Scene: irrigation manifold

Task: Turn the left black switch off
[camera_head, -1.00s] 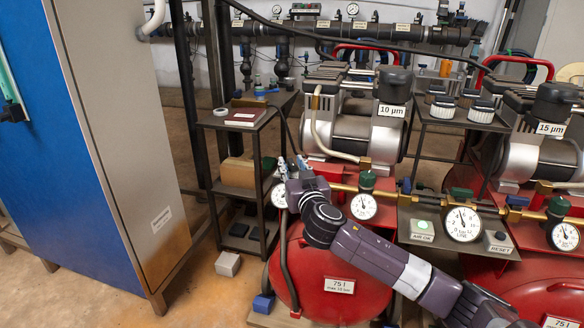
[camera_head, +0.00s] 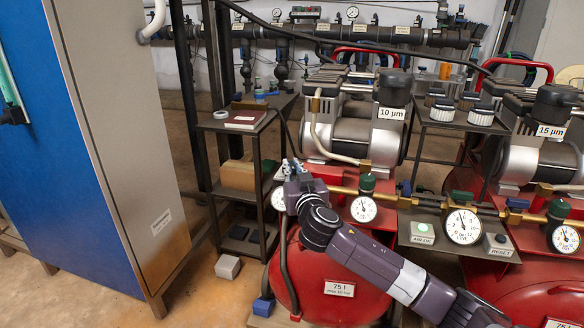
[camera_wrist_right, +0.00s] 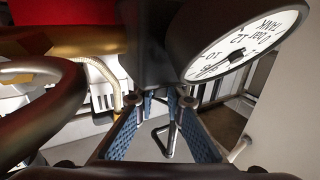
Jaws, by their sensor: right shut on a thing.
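My right gripper (camera_head: 291,170) reaches up beside the left compressor, at the left end of its brass pipe. The wrist view shows its blue padded fingers (camera_wrist_right: 167,100) closed in against a black part (camera_wrist_right: 155,50), which I take to be the left black switch. Most of that switch is hidden behind the gripper in the head view. A round pressure gauge (camera_wrist_right: 245,42) sits right next to it in the wrist view; in the head view this gauge (camera_head: 278,198) is partly covered by my gripper. My left gripper is not in view.
The red tank (camera_head: 330,270) stands below my right arm. A shelf rack (camera_head: 250,190) is close to the left of the gripper. A dark curved hose (camera_wrist_right: 55,110) lies near the fingers in the wrist view.

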